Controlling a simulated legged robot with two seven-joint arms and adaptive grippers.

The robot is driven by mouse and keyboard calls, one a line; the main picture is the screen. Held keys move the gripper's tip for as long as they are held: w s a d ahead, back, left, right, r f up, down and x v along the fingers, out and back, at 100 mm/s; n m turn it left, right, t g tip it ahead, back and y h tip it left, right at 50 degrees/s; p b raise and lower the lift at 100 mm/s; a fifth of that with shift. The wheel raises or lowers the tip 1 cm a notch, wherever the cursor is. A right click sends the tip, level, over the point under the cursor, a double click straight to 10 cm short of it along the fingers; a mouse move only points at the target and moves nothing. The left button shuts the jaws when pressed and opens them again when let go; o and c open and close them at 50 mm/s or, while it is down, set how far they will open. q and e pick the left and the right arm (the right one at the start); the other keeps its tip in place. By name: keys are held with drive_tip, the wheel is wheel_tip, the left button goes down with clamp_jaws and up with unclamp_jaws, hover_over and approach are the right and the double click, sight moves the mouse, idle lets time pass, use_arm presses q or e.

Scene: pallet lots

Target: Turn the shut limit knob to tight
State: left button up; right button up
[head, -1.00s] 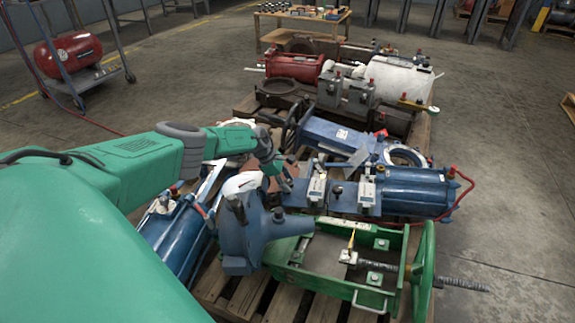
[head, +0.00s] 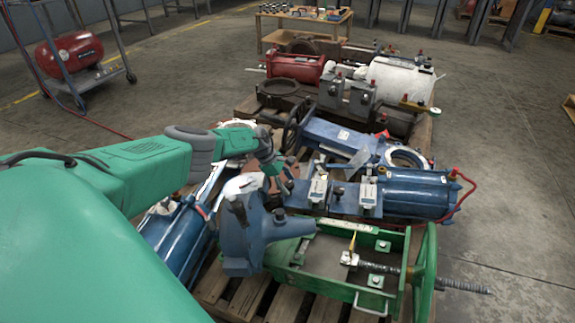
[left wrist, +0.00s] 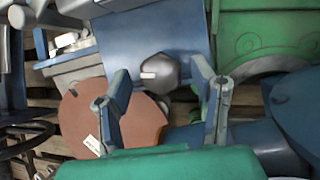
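In the left wrist view a dark grey, many-sided knob (left wrist: 158,73) with a white mark sits on a blue body (left wrist: 145,35). The white mark points to the left in that view. I cannot read any scale or wording by it. My left gripper (left wrist: 166,92) is open and empty. The knob shows between its fingertips, beyond them, with no contact visible. In the head view my left gripper (head: 281,181) is above the middle of the blue equipment. I cannot surely pick out the same knob there. My right gripper is not in view.
A dark blue casting (head: 249,232) stands close in front of my left gripper. A green frame (head: 330,277) with a handwheel lies at the front right. A blue cylinder (head: 414,194) is to the right. A brown disc (left wrist: 138,128) lies below the gripper. Open floor surrounds the pallets.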

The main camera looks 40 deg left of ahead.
use_arm(q)
drive_tip(key=shift+a+r, duration=0.15)
drive_tip(key=shift+r, duration=0.3)
drive_tip(key=v, duration=1.1)
drive_tip(key=shift+a, duration=0.15)
drive_tip(key=shift+s+f, duration=0.15)
drive_tip(key=shift+f, duration=0.05)
